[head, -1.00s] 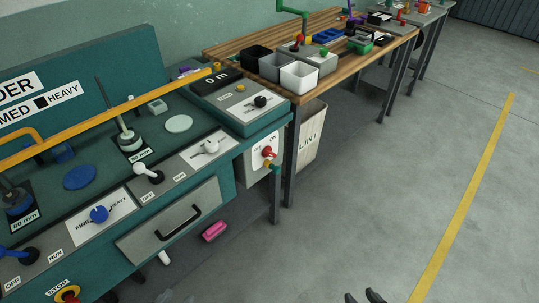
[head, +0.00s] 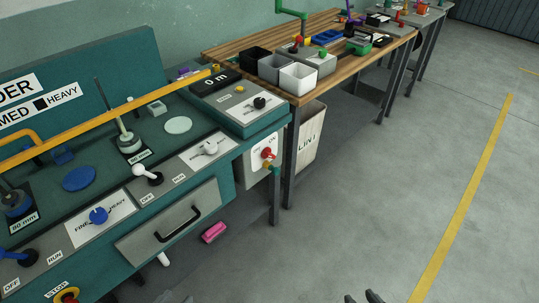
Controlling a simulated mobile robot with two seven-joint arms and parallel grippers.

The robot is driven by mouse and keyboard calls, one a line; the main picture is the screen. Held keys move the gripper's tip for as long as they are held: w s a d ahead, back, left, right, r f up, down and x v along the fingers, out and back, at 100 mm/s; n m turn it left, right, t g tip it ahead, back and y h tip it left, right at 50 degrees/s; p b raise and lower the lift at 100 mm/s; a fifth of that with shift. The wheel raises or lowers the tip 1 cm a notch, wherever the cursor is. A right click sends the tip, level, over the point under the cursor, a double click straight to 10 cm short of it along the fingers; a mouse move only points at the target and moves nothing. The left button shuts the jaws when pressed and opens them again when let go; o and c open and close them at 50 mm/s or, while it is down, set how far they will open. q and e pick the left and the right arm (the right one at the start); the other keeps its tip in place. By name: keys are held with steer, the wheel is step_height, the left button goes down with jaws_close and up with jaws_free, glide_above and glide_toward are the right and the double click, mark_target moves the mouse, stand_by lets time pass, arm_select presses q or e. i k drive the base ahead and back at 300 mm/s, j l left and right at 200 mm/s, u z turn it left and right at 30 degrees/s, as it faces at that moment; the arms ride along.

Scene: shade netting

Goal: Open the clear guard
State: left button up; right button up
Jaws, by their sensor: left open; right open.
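The clear guard's panel is too transparent to make out. A long yellow bar (head: 115,112), which may be its edge, runs slantwise above the green machine bench (head: 225,172) at the left. I cannot tell whether the guard is shut. My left gripper (head: 176,298) barely shows at the bottom edge, below the drawer and apart from the bar. My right gripper (head: 365,297) shows only its dark, parted fingertips at the bottom edge, over the floor. Both are open and empty.
The bench front carries a white-knobbed lever (head: 147,174), a blue knob (head: 98,215) and a grey drawer (head: 172,222). A wooden table (head: 225,50) with bins (head: 298,77) adjoins behind. A pink object (head: 214,232) lies below. Floor at right is clear.

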mark_target(40, 147)
steer(key=u, duration=1.65)
